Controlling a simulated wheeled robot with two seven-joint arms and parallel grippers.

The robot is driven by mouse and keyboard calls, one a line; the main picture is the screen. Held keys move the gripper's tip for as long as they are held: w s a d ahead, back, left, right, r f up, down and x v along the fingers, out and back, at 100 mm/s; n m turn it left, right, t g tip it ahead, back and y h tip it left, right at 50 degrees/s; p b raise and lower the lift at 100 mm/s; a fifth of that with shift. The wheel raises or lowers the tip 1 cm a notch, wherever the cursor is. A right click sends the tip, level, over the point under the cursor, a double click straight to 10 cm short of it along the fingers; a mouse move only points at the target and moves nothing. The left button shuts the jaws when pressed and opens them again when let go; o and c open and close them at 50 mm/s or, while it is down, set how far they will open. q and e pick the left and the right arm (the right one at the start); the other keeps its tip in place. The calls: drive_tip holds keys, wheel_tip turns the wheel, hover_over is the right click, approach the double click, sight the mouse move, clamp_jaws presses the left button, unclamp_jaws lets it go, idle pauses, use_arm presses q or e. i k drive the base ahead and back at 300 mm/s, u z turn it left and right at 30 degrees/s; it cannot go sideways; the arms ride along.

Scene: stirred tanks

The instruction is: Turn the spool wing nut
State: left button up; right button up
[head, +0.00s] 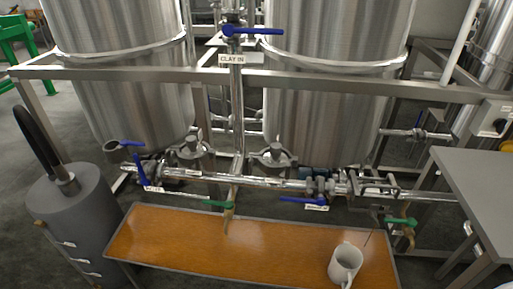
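A horizontal steel pipe run (260,181) crosses below two large steel tanks, with several clamps and fittings on it. A cluster of clamped fittings (320,187) sits right of the middle, and another fitting (150,168) is at the left end. Grey fittings with protruding parts are under the left tank (190,150) and the right tank (273,155). The parts are too small to tell which one is the spool wing nut. Neither of my grippers is in view.
Blue-handled valves (252,31) and green-handled taps (218,204) stick out from the pipes. A frame rail (300,82) crosses in front of the tanks. A wooden-topped bench (185,240) holds a white mug (345,264). A grey cylinder (75,225) stands left, a grey table (480,190) right.

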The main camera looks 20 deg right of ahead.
sight(374, 214)
drive_tip(key=i, duration=0.5)
drive_tip(key=z, duration=3.05)
drive_tip(key=k, duration=1)
drive_tip(key=u, duration=1.95)
drive_tip(key=i, duration=0.5)
drive_tip(key=z, duration=1.2)
